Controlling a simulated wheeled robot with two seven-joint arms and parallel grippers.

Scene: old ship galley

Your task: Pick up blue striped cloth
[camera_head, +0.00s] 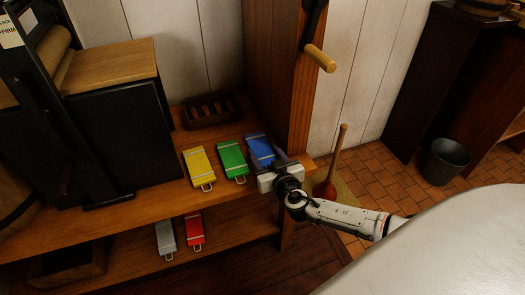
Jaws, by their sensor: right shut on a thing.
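The blue striped cloth (260,150) lies on the upper wooden shelf at its right end, folded flat with pale stripes. My right gripper (272,164) is at the cloth's near end, its fingers around it, shut on the cloth. The gripper hides that near end. The cloth appears to be still at shelf level; I cannot tell whether it is clear of the wood. My left gripper is not in view.
A green cloth (231,157) and a yellow cloth (198,165) lie left of the blue one. A dark slatted tray (208,122) stands behind. A wooden post (302,105) rises close right. Grey (165,237) and red (194,230) cloths lie on the lower shelf.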

